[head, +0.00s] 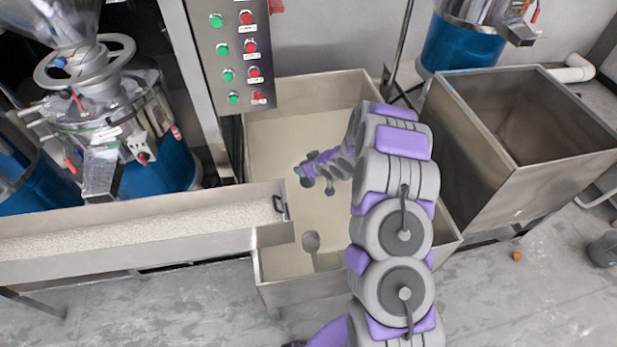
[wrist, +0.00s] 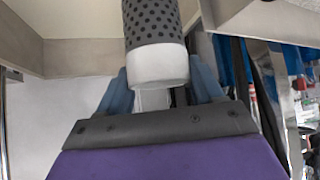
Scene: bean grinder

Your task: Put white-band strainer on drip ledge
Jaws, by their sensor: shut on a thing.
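The white-band strainer (wrist: 155,30) is a dark grey perforated cylinder with a smooth white band (wrist: 158,66) at its near end. My gripper (wrist: 160,78) has its blue fingers on either side of the white band and is shut on it. The strainer's far end is cut off by the top of the wrist view. In the head view my gripper (head: 303,172) is above the pale tank (head: 322,90), and the strainer is hard to make out there. I cannot tell for sure which edge is the drip ledge.
A trough (head: 150,238) of pale grains ends at the tank's left side, with a dark handle (head: 280,206) there. A grey ladle-like tool (head: 311,242) is in the tank's front part. A button panel (head: 236,50) stands behind. An empty-looking metal bin (head: 500,190) is right.

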